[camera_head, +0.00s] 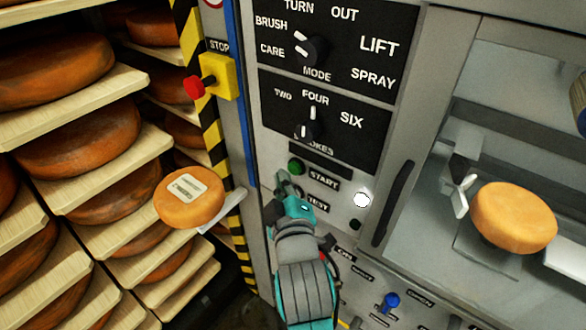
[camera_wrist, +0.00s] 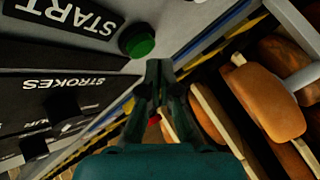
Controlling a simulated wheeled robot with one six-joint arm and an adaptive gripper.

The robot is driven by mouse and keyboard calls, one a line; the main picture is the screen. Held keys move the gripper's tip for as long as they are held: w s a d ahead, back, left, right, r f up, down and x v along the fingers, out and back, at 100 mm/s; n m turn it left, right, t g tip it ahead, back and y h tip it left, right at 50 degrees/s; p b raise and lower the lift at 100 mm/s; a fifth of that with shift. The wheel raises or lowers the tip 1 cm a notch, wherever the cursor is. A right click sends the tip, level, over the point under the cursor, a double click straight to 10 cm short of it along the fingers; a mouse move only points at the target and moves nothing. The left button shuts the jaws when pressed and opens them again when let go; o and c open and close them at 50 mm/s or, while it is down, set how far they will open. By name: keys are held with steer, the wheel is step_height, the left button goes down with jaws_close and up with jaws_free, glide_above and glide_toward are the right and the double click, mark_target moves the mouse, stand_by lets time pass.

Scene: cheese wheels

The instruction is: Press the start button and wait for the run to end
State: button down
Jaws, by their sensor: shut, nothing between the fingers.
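The green start button (camera_head: 296,166) sits on the grey machine panel, left of the START label (camera_head: 323,184). In the wrist view the button (camera_wrist: 138,41) is in full view beside its upside-down label. My gripper (camera_head: 283,181) is shut and empty. Its tips are just below the button in the head view. In the wrist view the tips (camera_wrist: 159,68) appear just to the lower right of the button, not covering it; I cannot tell the gap in depth. A round white lamp (camera_head: 361,200) on the panel looks bright.
The mode knob (camera_head: 314,51) and strokes knob (camera_head: 310,130) are above. A red stop button (camera_head: 195,87) on a yellow box is at the left. Cheese wheels fill the racks; one labelled wheel (camera_head: 190,198) juts out. Another wheel (camera_head: 513,217) sits behind the window. A door handle (camera_head: 394,203) is nearby.

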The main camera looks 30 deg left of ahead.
steer(key=shift+w, duration=0.4)
